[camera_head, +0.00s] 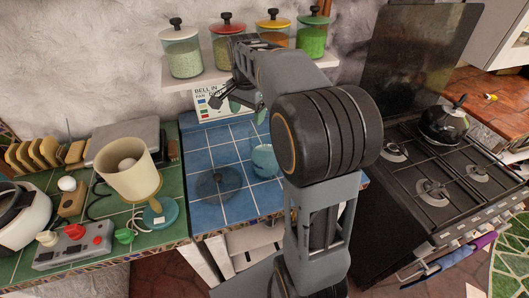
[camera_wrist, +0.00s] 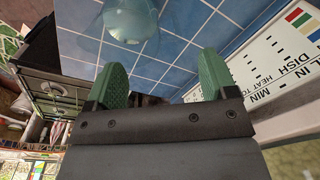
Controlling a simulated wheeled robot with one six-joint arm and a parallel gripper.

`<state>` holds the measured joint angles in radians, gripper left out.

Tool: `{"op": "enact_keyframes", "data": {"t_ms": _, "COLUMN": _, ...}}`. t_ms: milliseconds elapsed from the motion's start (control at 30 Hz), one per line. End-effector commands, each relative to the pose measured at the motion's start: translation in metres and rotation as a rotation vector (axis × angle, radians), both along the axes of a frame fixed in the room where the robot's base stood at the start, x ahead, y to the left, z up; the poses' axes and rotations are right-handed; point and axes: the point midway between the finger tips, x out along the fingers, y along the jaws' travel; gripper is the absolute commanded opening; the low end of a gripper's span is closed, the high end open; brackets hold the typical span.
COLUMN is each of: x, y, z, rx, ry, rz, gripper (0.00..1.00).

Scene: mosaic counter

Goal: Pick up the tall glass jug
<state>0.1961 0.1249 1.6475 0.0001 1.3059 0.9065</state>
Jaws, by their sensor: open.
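A pale blue, see-through vessel (camera_head: 264,161) stands on the blue tiled counter, partly hidden behind my arm. It may be the tall glass jug, but its full shape is not clear. In the wrist view, a pale glassy vessel (camera_wrist: 131,18) is cut off by the top edge, beyond the left fingertip. My gripper (camera_head: 226,101) is raised near the back wall, above and behind the vessel. In the wrist view, my gripper (camera_wrist: 162,75) has its green-padded fingers spread, with nothing between them.
A dark round see-through item (camera_head: 218,184) lies left of the vessel. A printed white box (camera_head: 207,92) stands close behind my gripper, below a shelf (camera_head: 184,84) of lidded jars. A lamp (camera_head: 130,178) stands left; a stove (camera_head: 430,175) is right.

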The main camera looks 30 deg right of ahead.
Motion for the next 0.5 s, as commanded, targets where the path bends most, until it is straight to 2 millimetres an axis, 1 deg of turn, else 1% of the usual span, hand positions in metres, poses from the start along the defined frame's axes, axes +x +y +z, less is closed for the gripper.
{"op": "enact_keyframes", "data": {"t_ms": 33, "x": 0.012, "y": -0.008, "z": 0.002, "rx": 0.007, "ry": 0.018, "rz": -0.067, "gripper": 0.78}}
{"op": "enact_keyframes", "data": {"t_ms": 100, "x": 0.022, "y": -0.017, "z": 0.003, "rx": 0.013, "ry": 0.035, "rz": -0.148, "gripper": 0.78}}
{"op": "enact_keyframes", "data": {"t_ms": 233, "x": 0.032, "y": -0.028, "z": -0.001, "rx": 0.019, "ry": 0.056, "rz": -0.242, "gripper": 0.78}}
{"op": "enact_keyframes", "data": {"t_ms": 367, "x": 0.035, "y": -0.032, "z": -0.020, "rx": 0.022, "ry": 0.065, "rz": -0.276, "gripper": 0.78}}
{"op": "enact_keyframes", "data": {"t_ms": 500, "x": 0.035, "y": -0.032, "z": -0.046, "rx": 0.022, "ry": 0.065, "rz": -0.279, "gripper": 0.78}}
